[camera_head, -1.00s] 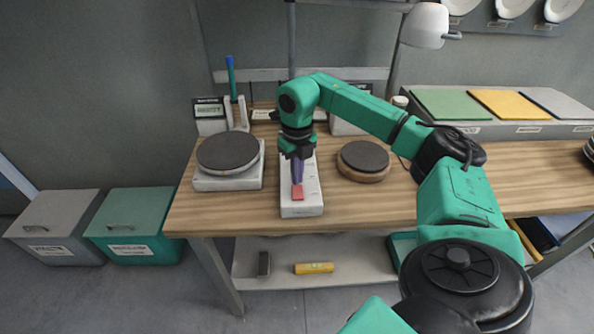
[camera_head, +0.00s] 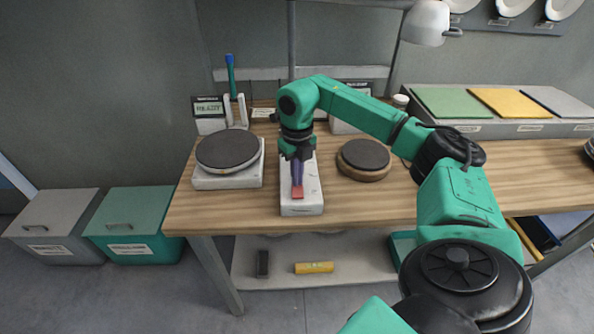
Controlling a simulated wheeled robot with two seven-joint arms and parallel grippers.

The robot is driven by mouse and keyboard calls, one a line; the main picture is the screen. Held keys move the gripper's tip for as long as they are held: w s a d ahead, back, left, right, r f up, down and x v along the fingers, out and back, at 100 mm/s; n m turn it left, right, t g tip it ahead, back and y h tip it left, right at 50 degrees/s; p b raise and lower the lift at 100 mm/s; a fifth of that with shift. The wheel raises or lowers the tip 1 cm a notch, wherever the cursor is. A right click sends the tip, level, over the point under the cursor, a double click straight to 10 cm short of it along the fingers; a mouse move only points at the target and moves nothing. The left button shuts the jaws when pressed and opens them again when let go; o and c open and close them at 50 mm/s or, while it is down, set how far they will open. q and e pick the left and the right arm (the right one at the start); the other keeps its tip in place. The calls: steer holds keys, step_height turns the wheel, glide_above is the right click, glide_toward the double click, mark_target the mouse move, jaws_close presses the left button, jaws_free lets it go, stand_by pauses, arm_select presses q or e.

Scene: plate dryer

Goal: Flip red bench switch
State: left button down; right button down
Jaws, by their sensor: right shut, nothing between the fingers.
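The red switch (camera_head: 298,193) sits near the front end of a white power strip (camera_head: 301,210) on the wooden bench. My right gripper (camera_head: 297,184) points down over the strip. Its fingers are shut with nothing between them. The fingertips are at the rear part of the red switch and appear to touch it, and they hide part of it. Which way the switch is tilted is too small to tell. My left gripper is not in view.
A dark round plate on a white scale (camera_head: 228,180) stands left of the strip. A dark disc on a wooden base (camera_head: 364,160) stands to its right. A small display (camera_head: 209,110) stands behind left. The bench (camera_head: 410,209) is clear at front right.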

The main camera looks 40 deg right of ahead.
steer(key=shift+f, duration=0.35)
step_height(320, 180, up, 7)
steer(key=p, duration=0.6)
steer(key=shift+r, duration=0.1)
stand_by(0.4)
